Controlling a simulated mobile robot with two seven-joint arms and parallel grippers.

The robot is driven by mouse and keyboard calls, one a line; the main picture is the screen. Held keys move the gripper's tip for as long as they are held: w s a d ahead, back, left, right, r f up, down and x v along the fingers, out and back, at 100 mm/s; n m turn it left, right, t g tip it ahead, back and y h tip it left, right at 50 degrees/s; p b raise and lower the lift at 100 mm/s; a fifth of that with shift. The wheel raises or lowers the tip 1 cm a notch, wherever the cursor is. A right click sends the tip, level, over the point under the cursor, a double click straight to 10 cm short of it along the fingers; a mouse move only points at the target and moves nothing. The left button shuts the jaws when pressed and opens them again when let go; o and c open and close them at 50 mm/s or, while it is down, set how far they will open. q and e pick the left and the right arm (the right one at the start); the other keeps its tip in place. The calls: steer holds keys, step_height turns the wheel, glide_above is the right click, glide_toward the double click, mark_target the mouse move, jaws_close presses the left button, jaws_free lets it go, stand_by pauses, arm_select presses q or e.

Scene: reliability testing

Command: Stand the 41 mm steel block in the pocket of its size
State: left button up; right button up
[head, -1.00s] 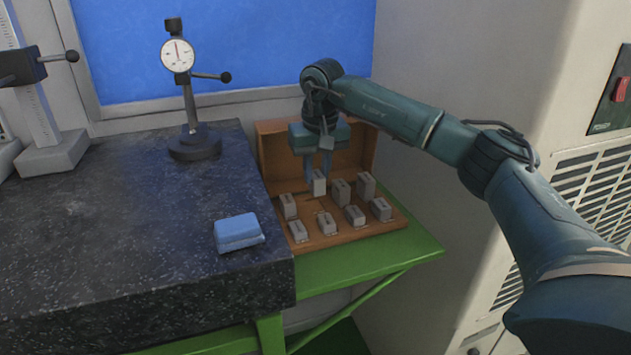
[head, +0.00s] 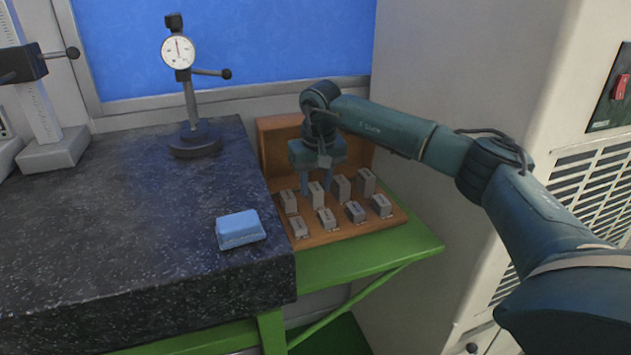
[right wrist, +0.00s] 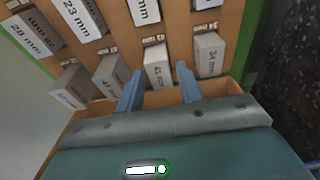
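The steel block marked 41 mm (right wrist: 158,66) stands upright in the back row of the wooden case, and it also shows in the head view (head: 316,196). Its lower end is at the case floor; the pocket itself is hidden under it. My right gripper (head: 317,188) is above this block. In the right wrist view, the two blue fingertips (right wrist: 160,72) are on either side of the block with narrow gaps, so the gripper looks open. My left gripper is not in view.
The wooden case (head: 330,238) holds several other blocks, including the 34 mm block (right wrist: 209,55) beside the 41 mm one. Its raised lid (head: 278,150) is behind. A blue box (head: 239,229) and a dial gauge stand (head: 194,140) are on the granite plate (head: 130,230).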

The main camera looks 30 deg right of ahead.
mark_target(318, 192)
steer(key=shift+o, duration=0.8)
steer(key=shift+r, duration=0.1)
steer(key=shift+r, duration=0.25)
step_height(318, 192, up, 12)
steer(key=s, duration=0.1)
steer(key=shift+s+a, duration=0.2)
steer(key=shift+s, duration=0.15)
steer(key=shift+f, duration=0.1)
